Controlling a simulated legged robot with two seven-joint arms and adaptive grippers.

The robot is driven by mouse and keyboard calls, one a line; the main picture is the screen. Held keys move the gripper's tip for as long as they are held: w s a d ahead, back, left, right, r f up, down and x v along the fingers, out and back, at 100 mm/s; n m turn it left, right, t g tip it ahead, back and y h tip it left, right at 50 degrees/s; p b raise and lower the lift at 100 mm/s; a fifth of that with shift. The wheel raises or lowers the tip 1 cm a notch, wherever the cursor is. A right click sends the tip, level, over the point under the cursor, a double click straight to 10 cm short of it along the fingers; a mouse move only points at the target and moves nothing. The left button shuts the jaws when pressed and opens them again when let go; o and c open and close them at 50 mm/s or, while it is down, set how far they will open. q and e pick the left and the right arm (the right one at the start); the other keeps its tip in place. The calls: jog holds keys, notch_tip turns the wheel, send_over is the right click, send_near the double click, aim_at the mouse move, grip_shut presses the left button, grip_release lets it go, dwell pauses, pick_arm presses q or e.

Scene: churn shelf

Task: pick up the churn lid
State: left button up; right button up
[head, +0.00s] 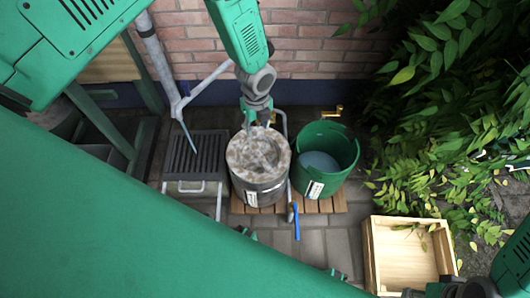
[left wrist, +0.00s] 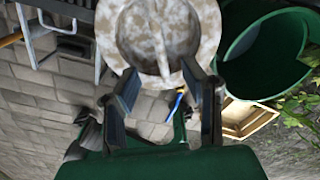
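The churn lid (head: 258,158) is a round, mottled white-brown disc. It sits on top of a grey cylindrical churn (head: 262,192) with a white label. In the left wrist view the lid (left wrist: 140,35) shows a raised bar across its middle. My left gripper (head: 256,122) is at the lid's far side in the head view. Its two fingers (left wrist: 160,72) are apart with nothing between them, near the lid's rim; I cannot tell whether they touch it. My right gripper (head: 455,290) shows only partly at the bottom right edge, its fingers unclear.
A green tub (head: 340,150) stands close right of the churn, both on a wooden slatted base (head: 325,205). A dark grated sink (head: 197,155) is on the left. A wooden crate (head: 370,255) lies at lower right. Brick wall behind, leafy plants right.

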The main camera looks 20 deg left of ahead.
aim_at(259, 152)
pick_arm(q)
notch_tip(259, 152, down, 9)
jog(key=b, duration=0.3)
jog(key=shift+r, duration=0.1)
jog(key=f+b, duration=0.1)
jog(key=f, duration=0.1)
jog(key=s+f+b, duration=0.1)
jog(key=f+b, duration=0.1)
jog(key=shift+d+f, duration=0.15)
jog(key=shift+f, duration=0.5)
jog(key=shift+w+r, duration=0.1)
jog(key=shift+c, duration=0.5)
grip_shut()
